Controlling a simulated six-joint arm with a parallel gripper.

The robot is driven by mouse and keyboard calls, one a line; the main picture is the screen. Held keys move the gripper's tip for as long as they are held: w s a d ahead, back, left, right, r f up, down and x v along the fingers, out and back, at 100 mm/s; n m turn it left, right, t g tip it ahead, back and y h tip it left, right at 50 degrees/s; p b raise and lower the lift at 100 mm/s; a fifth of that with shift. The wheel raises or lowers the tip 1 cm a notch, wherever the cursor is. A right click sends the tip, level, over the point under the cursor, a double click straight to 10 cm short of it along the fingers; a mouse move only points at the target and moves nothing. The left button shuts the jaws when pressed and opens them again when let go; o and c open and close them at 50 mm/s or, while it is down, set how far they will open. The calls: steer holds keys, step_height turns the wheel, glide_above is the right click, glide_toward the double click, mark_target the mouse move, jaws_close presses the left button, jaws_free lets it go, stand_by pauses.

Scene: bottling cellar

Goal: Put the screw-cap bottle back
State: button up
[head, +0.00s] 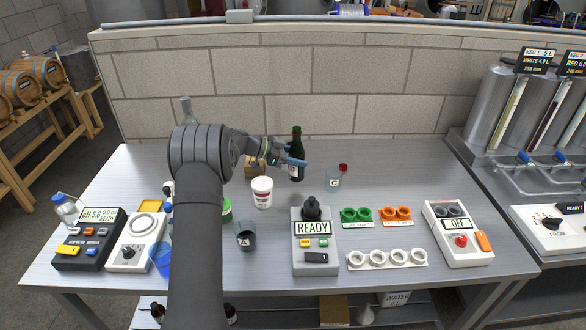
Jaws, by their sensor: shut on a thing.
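A dark green bottle (297,145) with a pale label stands upright toward the back middle of the table. My gripper (297,162) reaches it from the left, its blue fingertips at the bottle's middle, and is shut on it. My arm comes up from the front and hides part of the table to the left. Whether the bottle's base touches the table is too small to tell. A small red cap-like thing (343,167) lies right of the bottle, by a clear glass marked C (333,180).
A small wooden block (254,168) and a white tub (262,192) stand left of the bottle. A dark beaker marked A (245,237), a READY device (313,245), green rings (356,215) and orange rings (396,213) are in front. A block wall (370,80) closes the back. The back right table is clear.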

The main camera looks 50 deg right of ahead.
steer(key=shift+w+f, duration=0.55)
steer(key=shift+w, duration=0.3)
steer(key=shift+f, duration=1.9)
steer(key=shift+f, duration=0.1)
steer(key=o, duration=1.3)
steer(key=shift+c, duration=0.2)
steer(key=v, duration=1.2)
